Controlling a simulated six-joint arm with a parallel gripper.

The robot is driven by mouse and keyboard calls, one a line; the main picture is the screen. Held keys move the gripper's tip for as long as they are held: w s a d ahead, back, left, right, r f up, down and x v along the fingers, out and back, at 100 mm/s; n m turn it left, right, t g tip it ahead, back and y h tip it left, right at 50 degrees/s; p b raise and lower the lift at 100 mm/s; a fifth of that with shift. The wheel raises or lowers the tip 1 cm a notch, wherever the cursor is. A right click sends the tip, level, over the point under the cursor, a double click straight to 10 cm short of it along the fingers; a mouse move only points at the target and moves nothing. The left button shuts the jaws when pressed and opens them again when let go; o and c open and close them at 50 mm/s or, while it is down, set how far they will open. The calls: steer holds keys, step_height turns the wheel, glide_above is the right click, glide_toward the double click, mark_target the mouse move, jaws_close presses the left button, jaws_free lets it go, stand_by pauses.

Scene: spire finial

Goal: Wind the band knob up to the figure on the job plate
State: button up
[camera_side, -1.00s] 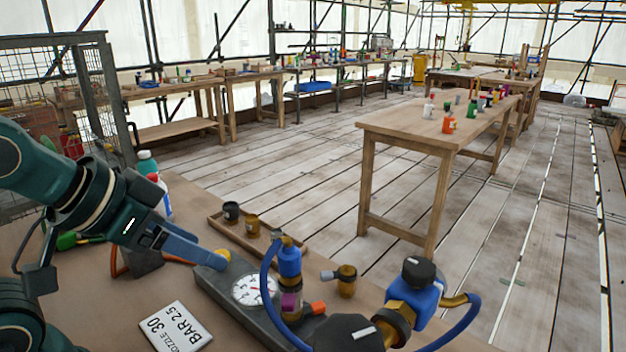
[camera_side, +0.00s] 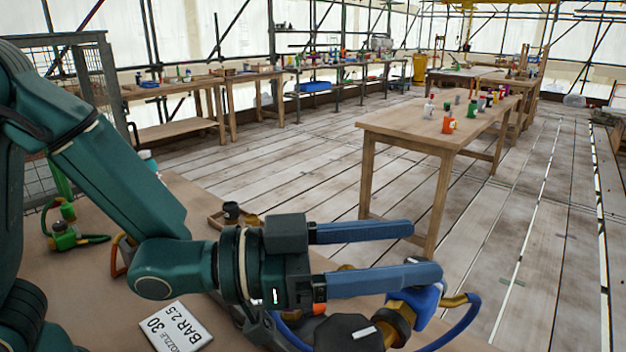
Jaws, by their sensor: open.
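The job plate (camera_side: 176,328) is a white card on the bench at the lower left, reading BAR 2.5 and NOZZLE 30. A black knob (camera_side: 345,335) with a white mark sits at the bottom edge, beside brass fittings (camera_side: 398,322). A second black knob tops the blue valve body (camera_side: 420,306); my lower finger covers most of it. I cannot tell which is the band knob. My gripper (camera_side: 426,252) is open, its two blue fingers pointing right. Its lower fingertip overlaps the second knob in the picture; contact is unclear. The dial gauge is hidden behind my gripper.
A blue hose (camera_side: 455,325) curves from the valve on the right. A dark cup (camera_side: 231,211) stands in a small wooden tray behind my arm. Green fittings (camera_side: 70,235) lie at the left. A wooden table (camera_side: 400,130) stands farther back.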

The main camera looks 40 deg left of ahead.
mark_target(445, 283)
steer(key=shift+s+d+f, duration=0.3)
steer(key=shift+d+f, duration=0.1)
steer(key=shift+f, duration=0.25)
steer(key=shift+x, duration=2.6)
jaws_close()
